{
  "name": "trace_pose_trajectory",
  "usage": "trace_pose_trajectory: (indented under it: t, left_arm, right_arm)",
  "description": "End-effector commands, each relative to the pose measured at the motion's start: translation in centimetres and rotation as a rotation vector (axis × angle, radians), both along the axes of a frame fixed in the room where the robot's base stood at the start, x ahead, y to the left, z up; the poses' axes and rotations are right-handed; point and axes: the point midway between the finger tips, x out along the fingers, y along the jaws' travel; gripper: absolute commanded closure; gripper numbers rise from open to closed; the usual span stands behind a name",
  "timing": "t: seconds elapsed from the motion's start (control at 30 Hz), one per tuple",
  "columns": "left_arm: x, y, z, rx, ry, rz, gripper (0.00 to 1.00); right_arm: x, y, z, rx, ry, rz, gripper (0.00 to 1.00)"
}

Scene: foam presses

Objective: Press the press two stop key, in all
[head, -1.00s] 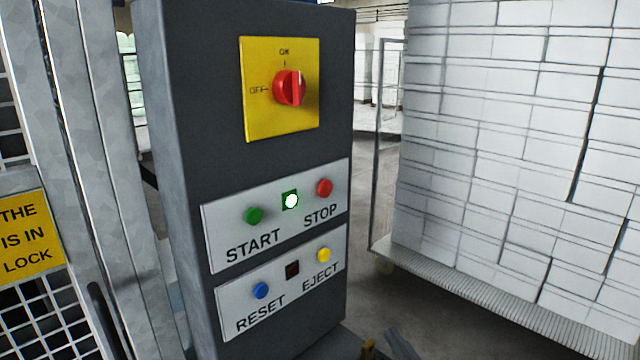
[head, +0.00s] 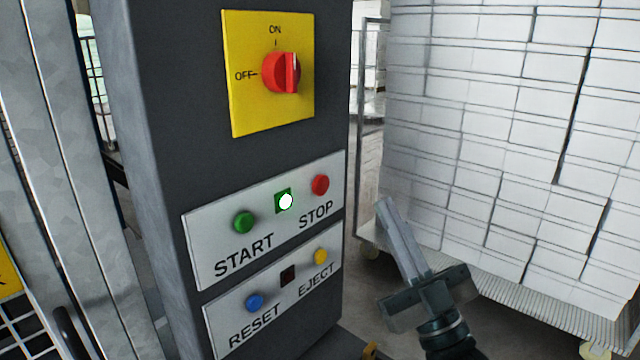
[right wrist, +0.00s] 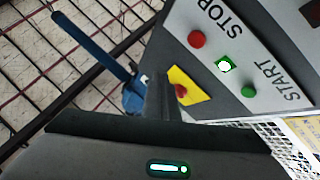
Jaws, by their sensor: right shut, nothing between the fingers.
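The red stop key (head: 320,185) sits at the upper right of the START/STOP panel (head: 205,240), above the word STOP. It also shows in the right wrist view (right wrist: 197,39). The green start key (head: 244,222) is left of it, with a lit green-and-white lamp (head: 285,201) between them. My right gripper (head: 384,203) is shut and empty, to the right of the panel and apart from it. In the right wrist view its fingers (right wrist: 160,80) point toward the control column. My left gripper is not in view.
Below are a blue reset key (head: 254,302) and a yellow eject key (head: 320,257). A red rotary switch (head: 281,73) on a yellow plate points to ON. A cart stacked with white blocks (head: 480,130) stands to the right. Metal posts (head: 75,150) stand left.

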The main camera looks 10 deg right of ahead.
Motion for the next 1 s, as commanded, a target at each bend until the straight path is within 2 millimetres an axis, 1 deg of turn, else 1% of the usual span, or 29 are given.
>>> trace_pose_trajectory:
  t: [0.27, 0.47, 0.67, 1.0]
  left_arm:
    - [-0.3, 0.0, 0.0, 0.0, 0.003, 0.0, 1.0]
    - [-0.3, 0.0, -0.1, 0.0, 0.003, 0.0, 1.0]
    - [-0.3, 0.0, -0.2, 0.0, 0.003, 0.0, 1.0]
    - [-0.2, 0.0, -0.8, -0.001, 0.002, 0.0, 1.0]
  right_arm:
    - [0.1, 0.0, -0.1, 0.0, 0.002, 0.0, 1.0]
    - [0.6, 0.4, -0.1, 0.0, 0.003, -0.001, 1.0]
    - [1.9, 1.4, -0.1, 0.001, 0.002, 0.0, 1.0]
    - [5.0, 3.9, -0.1, 0.001, 0.002, 0.001, 1.0]
